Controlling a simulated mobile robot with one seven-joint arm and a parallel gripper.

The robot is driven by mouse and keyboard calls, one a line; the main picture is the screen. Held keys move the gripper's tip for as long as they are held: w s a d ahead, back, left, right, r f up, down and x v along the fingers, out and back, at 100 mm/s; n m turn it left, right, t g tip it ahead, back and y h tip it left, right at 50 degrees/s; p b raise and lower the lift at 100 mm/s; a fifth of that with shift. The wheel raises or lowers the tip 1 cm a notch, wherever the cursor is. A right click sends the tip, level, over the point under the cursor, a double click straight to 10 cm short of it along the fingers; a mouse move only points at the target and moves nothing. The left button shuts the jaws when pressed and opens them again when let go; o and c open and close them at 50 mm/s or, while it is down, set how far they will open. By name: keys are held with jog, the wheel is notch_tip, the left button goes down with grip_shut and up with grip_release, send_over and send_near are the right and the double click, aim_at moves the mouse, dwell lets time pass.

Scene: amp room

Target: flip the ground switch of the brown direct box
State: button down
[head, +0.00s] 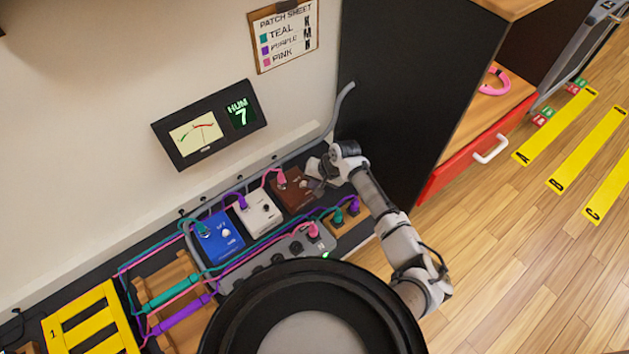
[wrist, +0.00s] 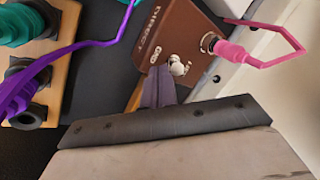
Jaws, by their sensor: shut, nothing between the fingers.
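The brown direct box (head: 292,194) stands on the dark bench against the wall, right of the white box. In the wrist view its brown top (wrist: 190,30) carries the printed word DIRECT, a small silver switch (wrist: 178,66) and a pink plug (wrist: 232,50). My gripper (wrist: 158,88) is shut and empty, its fingertips close to the switch at the edge of the box. I cannot tell whether they touch it. In the head view my gripper (head: 318,172) is over the right side of the brown box and hides part of it.
A blue box (head: 216,238) and a white box (head: 258,214) stand left of it. A wooden block with teal and purple plugs (head: 345,212) sits in front. The hum meter (head: 208,124) on the wall reads 7. A black cabinet (head: 400,90) rises close on the right.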

jog(key=shift+w+a+r+g+h+p, duration=0.35)
jog(key=shift+g+p, duration=0.25)
jog(key=shift+p, duration=2.1)
jog(key=shift+w+a+r+g+h+p, duration=0.15)
jog(key=shift+g+h+p, duration=0.35)
jog(key=shift+p, duration=0.8)
jog(key=shift+w+a+r+g+h, duration=0.15)
jog(key=shift+w+g+h, duration=0.15)
jog(key=shift+g, duration=0.15)
jog(key=shift+w+a+f+g+h, duration=0.15)
jog(key=shift+g+h, duration=0.1)
jog(key=shift+g, duration=0.2)
jog(key=shift+w+a+r+m+g+h, duration=0.2)
jog(key=shift+w+m+g+h, duration=0.1)
jog(key=shift+h, duration=0.1)
jog(key=shift+r, duration=0.15)
jog(key=shift+r+p, duration=0.7)
jog(key=shift+p, duration=0.05)
jog(key=shift+d, duration=0.1)
